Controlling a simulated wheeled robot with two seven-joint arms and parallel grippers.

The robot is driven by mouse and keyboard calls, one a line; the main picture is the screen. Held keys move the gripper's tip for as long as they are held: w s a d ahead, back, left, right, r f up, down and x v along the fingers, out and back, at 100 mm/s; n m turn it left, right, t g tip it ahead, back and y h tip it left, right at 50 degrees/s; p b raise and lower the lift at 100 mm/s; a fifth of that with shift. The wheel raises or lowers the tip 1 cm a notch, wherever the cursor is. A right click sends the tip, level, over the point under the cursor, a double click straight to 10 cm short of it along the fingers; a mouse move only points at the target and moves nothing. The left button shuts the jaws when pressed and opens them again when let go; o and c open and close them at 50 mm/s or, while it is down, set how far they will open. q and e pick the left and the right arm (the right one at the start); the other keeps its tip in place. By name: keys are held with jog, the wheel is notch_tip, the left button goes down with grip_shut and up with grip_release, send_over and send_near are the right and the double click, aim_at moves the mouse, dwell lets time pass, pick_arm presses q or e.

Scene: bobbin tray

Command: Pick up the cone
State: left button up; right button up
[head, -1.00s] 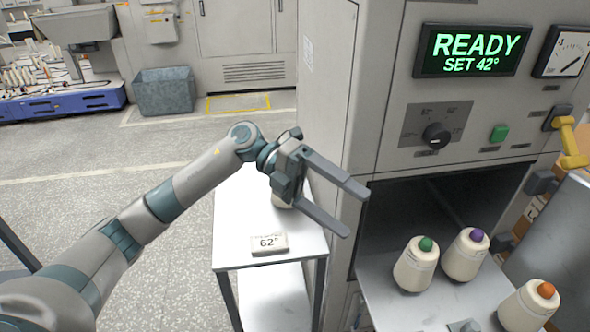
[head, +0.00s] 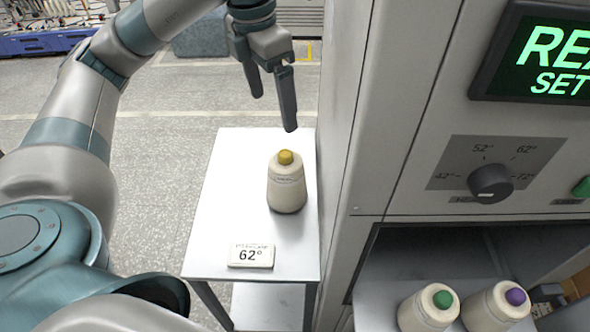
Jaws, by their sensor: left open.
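A cream cone with a yellow tip (head: 287,190) stands upright on the small white side table (head: 225,215). My left gripper (head: 273,112) is open and empty, its fingers pointing down, above and just behind the cone's tip in the picture. The fingers look apart from the cone. Two more cones, one with a green tip (head: 427,308) and one with a purple tip (head: 496,306), stand at the machine's opening at lower right, cut by the frame's edge. My right gripper is not in view.
A small card reading 62° (head: 251,256) lies on the side table in front of the yellow-tipped cone. The machine's tall grey side wall (head: 375,110) rises right beside the table. A dial (head: 491,183) sits on its front. The table's left part is clear.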

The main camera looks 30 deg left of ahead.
pick_arm(q)
jog(key=p, duration=0.3)
send_near(284, 152)
notch_tip(284, 152, down, 6)
jog(key=shift+s+r, duration=0.15)
jog(key=shift+f, duration=0.6)
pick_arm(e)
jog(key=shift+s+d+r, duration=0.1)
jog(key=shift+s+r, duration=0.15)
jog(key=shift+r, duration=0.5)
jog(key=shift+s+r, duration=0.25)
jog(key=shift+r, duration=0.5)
pick_arm(q)
jog(key=shift+w+d+f+p, duration=0.1)
jog(key=shift+w+f+p, duration=0.15)
jog(key=shift+p, duration=0.2)
jog(key=f, duration=0.1)
jog(key=f+p, duration=0.2)
jog(key=shift+w+d+f, duration=0.25)
jog(key=shift+w+f, duration=0.1)
jog(key=shift+f, duration=0.05)
jog(key=shift+w+f, duration=0.1)
jog(key=shift+f, duration=0.3)
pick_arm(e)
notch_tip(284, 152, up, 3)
